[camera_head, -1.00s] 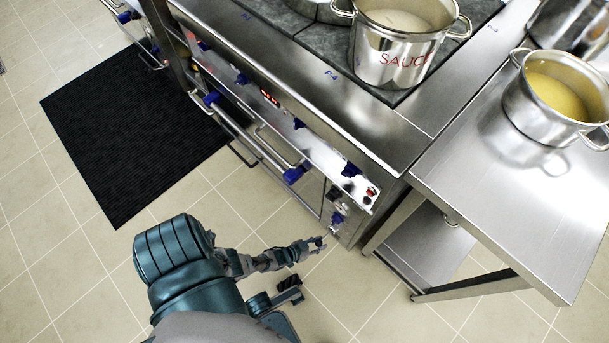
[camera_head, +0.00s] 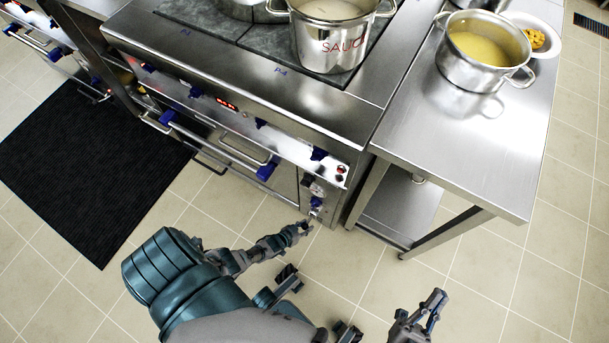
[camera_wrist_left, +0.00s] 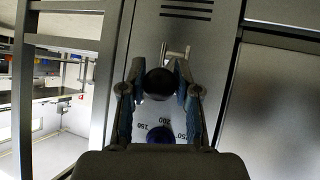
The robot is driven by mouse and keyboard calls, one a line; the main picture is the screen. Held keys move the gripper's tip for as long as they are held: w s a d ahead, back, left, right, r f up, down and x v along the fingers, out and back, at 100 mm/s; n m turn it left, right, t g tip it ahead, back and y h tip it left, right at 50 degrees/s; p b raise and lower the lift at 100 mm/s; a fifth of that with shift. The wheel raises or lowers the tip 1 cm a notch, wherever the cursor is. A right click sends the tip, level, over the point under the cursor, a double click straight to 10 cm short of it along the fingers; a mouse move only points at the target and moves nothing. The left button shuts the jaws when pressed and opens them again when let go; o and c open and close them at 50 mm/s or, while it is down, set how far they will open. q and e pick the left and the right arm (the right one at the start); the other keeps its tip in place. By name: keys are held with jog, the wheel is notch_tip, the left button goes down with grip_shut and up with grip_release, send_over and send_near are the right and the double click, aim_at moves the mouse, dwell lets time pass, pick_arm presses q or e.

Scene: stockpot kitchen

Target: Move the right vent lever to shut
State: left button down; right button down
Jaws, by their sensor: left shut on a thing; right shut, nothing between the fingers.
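My left gripper (camera_head: 303,228) is at the low right end of the stove front, just below the panel with blue knobs. In the left wrist view, the left gripper (camera_wrist_left: 160,88) is shut on a dark round knob (camera_wrist_left: 160,81), which looks like the end of the vent lever. A pale metal bracket (camera_wrist_left: 178,52) shows just beyond it. How far the lever is turned cannot be told. A dial with printed numbers (camera_wrist_left: 152,126) and a blue knob (camera_wrist_left: 155,137) lie close by. My right gripper (camera_head: 434,308) is shut and empty over the floor, away from the stove.
The steel stove (camera_head: 330,120) carries a stockpot (camera_head: 328,42). A steel table (camera_head: 450,140) to its right holds a pot of yellow liquid (camera_head: 480,55) and a white bowl (camera_head: 540,35). A black mat (camera_head: 85,165) lies left. Tiled floor is free at the front right.

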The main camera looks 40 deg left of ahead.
pick_arm(q)
jog(key=shift+w+a+r, duration=0.1)
jog(key=shift+w+r, duration=0.15)
jog(key=shift+w, duration=0.15)
jog(key=c, duration=0.8)
grip_release()
jog(key=shift+c, duration=0.2)
jog(key=shift+s+f, duration=0.1)
jog(key=shift+s, duration=0.05)
jog(key=shift+s, duration=0.1)
jog(key=shift+s, duration=0.45)
jog(key=v, duration=1.1)
jog(key=shift+w+r, duration=0.15)
jog(key=shift+r, duration=0.05)
